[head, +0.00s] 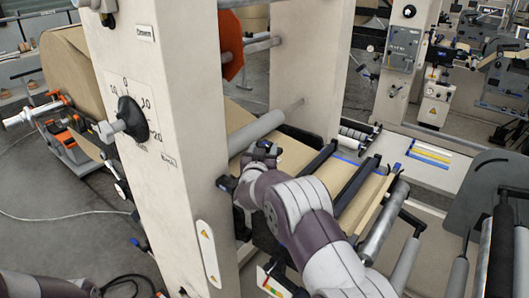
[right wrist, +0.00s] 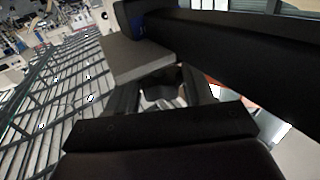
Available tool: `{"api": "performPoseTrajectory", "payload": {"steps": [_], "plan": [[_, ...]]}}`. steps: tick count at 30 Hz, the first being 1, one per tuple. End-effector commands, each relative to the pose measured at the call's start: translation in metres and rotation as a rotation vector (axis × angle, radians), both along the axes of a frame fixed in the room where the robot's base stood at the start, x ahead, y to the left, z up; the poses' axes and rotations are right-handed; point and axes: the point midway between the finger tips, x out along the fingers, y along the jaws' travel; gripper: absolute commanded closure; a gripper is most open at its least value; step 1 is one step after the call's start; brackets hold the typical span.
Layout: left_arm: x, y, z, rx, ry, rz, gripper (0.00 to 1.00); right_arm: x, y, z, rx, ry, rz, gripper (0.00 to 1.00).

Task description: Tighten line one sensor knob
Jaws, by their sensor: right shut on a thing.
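My right arm reaches in from the bottom of the head view to the web section behind the cream post. My right gripper (head: 258,160) is at the black bars over the brown paper (head: 290,158), partly hidden by its own wrist. In the right wrist view its dark fingers (right wrist: 165,92) are shut on a small greyish part (right wrist: 163,94), which I take to be the sensor knob; its shape is mostly hidden. A black bar with a blue end (right wrist: 139,20) passes close beside the fingers. A small black-and-blue fitting (head: 227,183) sits left of the hand. My left gripper is out of view.
A cream post (head: 165,60) with a black dial knob (head: 132,119) stands left of my right arm. A grey roller (head: 257,132) and black crossbars (head: 357,189) lie close around the hand. A grey side plate (head: 487,190) stands at right.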

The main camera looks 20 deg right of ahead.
Motion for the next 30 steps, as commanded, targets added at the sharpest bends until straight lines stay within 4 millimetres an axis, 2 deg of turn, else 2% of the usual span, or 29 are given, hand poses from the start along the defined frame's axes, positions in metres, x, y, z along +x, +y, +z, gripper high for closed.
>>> {"api": "performPoseTrajectory", "payload": {"steps": [1,21,22,24,30], "plan": [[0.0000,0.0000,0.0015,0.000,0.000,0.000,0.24,0.0013,0.0015,0.0057,0.000,-0.010,-0.014,0.78],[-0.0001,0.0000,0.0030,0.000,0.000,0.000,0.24,0.0019,0.0008,0.0092,-0.002,-0.019,-0.077,0.78],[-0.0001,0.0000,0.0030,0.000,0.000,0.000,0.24,0.0019,0.0008,0.0094,-0.002,-0.019,-0.077,0.45],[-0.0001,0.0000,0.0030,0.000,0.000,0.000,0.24,0.0018,0.0006,0.0089,-0.002,-0.018,-0.077,0.22],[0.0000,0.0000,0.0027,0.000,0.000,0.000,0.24,0.0013,0.0005,0.0053,-0.001,-0.011,-0.077,0.22]]}}
